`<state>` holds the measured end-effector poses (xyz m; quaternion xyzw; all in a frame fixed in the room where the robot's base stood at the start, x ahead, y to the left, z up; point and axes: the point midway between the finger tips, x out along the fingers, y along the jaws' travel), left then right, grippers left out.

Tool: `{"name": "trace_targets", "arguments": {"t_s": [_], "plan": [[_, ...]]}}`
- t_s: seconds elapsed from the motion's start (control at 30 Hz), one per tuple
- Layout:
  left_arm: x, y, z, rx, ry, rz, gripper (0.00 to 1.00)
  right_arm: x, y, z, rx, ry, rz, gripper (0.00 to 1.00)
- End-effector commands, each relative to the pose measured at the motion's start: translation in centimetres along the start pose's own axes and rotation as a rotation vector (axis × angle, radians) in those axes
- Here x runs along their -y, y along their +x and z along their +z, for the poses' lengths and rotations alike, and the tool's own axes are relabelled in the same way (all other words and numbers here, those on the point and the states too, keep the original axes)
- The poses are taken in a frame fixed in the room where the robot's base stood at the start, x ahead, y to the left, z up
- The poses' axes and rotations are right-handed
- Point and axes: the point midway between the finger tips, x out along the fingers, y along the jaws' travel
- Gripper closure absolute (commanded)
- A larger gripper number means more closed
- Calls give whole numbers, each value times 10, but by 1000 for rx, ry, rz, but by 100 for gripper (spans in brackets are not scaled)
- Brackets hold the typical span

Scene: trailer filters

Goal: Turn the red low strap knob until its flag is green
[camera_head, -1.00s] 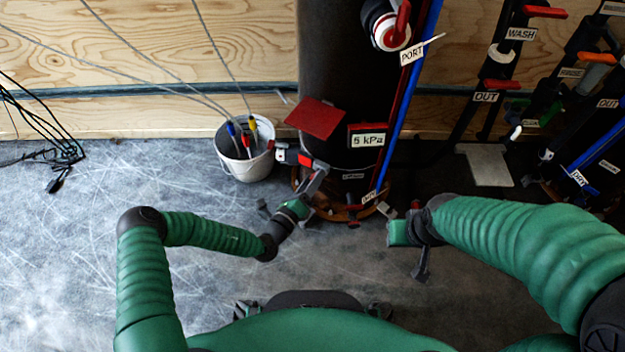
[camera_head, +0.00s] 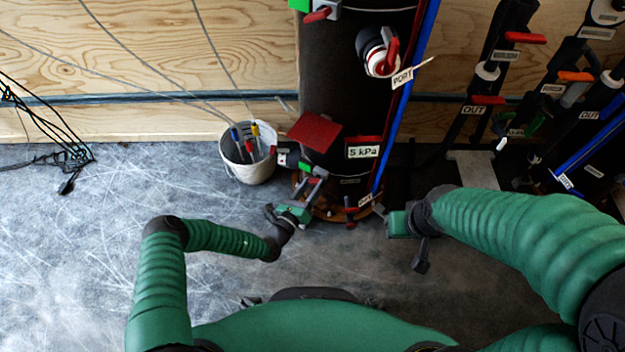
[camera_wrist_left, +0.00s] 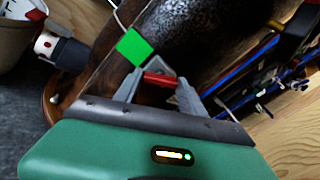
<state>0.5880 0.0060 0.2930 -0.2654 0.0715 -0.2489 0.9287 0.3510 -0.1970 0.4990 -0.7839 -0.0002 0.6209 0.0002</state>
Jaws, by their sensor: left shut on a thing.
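My left gripper (camera_head: 312,184) is at the lower front of the dark drum (camera_head: 335,75). In the left wrist view its two fingers (camera_wrist_left: 160,85) are closed on the red knob (camera_wrist_left: 158,80), a short red bar low on the drum. A green square flag (camera_wrist_left: 134,46) shows just beyond the fingers. In the head view a red square plate (camera_head: 315,132) stands out from the drum above the gripper; I cannot tell whether it is the same piece. My right gripper (camera_head: 390,217) is right of the drum's base, apart from it; its finger gap is unclear.
A white bucket (camera_head: 243,172) with colored-tipped cables stands left of the drum. A 5 kPa label (camera_head: 363,152) and a red-and-white PORT fitting (camera_head: 381,58) are on the drum. Dark pipe racks (camera_head: 490,75) with handles stand right. The grey floor at left is clear except for black cables (camera_head: 68,160).

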Motion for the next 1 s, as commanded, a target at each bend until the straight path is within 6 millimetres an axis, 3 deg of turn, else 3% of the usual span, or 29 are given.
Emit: {"name": "trace_targets", "arguments": {"t_s": [0.2,0.73,0.77,0.9,1.0], "plan": [[-1,-1,0,-4,88,5,93,0,-15,-4,0,0,0,64],[-3,-1,-2,-4,122,5,93,0,-17,-4,0,0,0,64],[-3,-1,-2,-4,122,5,52,0,-17,-4,0,0,0,64],[-2,-1,-2,-3,122,4,33,0,-17,-4,0,0,0,64],[-2,-1,-1,-2,122,3,31,0,-17,-4,0,0,0,64]]}}
